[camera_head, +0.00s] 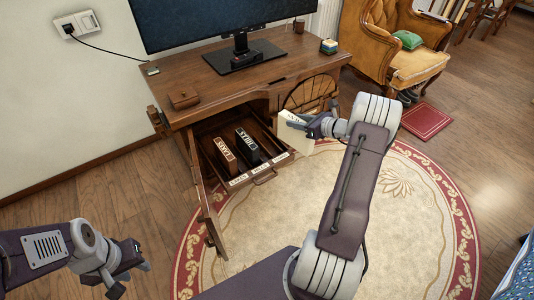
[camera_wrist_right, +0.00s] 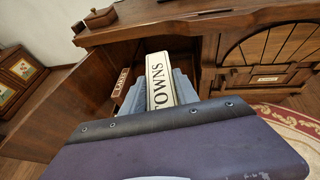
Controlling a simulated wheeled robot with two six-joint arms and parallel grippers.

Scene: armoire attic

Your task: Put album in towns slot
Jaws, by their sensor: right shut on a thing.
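My right gripper (camera_head: 310,125) is shut on a cream album (camera_head: 293,134). It holds the album up in front of the desk's right half, to the right of the pulled-out tray (camera_head: 265,177). In the right wrist view the album's spine (camera_wrist_right: 160,82) reads TOWNS. A brown album (camera_head: 225,154) and a black album marked HILLS (camera_head: 247,147) stand in the tray's left and middle parts. Labels (camera_head: 260,168) line the tray's front edge, too small to read surely. The tray's right part looks empty. My left gripper (camera_head: 132,273) is open and empty at lower left, over the floor.
The wooden desk (camera_head: 200,75) carries a monitor, a small brown box (camera_head: 184,100) and a stack of coloured pads (camera_head: 329,46). An open cabinet door (camera_head: 211,222) juts out left of the tray. The round rug (camera_head: 260,225) in front is clear apart from my right arm.

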